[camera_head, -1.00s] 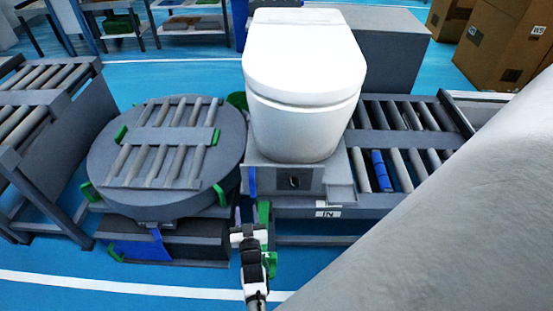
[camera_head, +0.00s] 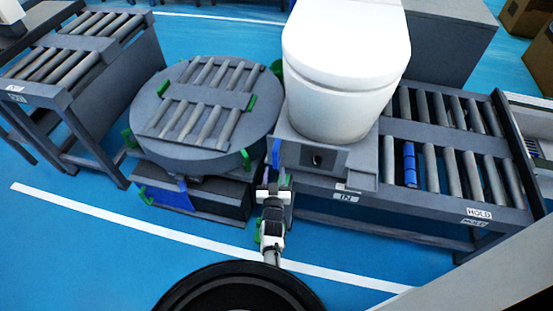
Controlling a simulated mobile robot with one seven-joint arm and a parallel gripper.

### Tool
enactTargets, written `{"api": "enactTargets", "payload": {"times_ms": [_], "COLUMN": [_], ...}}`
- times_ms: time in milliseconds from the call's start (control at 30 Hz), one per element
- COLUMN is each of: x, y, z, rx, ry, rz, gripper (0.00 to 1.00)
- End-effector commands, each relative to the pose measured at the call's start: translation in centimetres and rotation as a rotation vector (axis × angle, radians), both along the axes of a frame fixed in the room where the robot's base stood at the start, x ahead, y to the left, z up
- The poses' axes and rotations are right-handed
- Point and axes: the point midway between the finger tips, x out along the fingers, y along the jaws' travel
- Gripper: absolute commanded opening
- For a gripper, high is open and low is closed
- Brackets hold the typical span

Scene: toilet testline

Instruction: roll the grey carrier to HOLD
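The grey carrier (camera_head: 365,165) sits on the left end of the roller conveyor (camera_head: 425,190), above the IN label (camera_head: 346,197), with a white toilet (camera_head: 345,70) upright on it. Its front face has a dark opening (camera_head: 317,159). The HOLD label (camera_head: 479,213) is on the conveyor's front rail, farther right. Bare rollers and one blue roller (camera_head: 409,164) lie between the carrier and the right end. My gripper (camera_head: 271,190) is low in front of the gap between turntable and conveyor, below and left of the carrier, by a green part. Its fingers are too small to read.
A round turntable (camera_head: 265,122) with rollers stands left of the carrier. Another roller conveyor (camera_head: 75,52) is at the far left. A grey box (camera_head: 455,45) stands behind, with cardboard cartons at upper right. Blue floor in front is open, crossed by a white line.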

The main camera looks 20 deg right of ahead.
Motion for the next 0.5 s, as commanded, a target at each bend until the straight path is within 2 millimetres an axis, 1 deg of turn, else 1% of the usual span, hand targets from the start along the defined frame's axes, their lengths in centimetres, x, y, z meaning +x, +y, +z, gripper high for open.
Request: {"api": "enactTargets", "payload": {"times_ms": [33,133,300,500], "x": [0.9,2.4,4.2,5.9], "y": [-0.3,-0.9,-1.7,-2.4], "z": [-0.7,-0.7,-0.7,-0.7], "rx": [-0.002,0.0,0.0,-0.001], "ry": [-0.004,-0.003,-0.003,-0.002], "rz": [0.001,0.001,0.001,0.0], "gripper": [0.4,0.4,0.4,0.4]}}
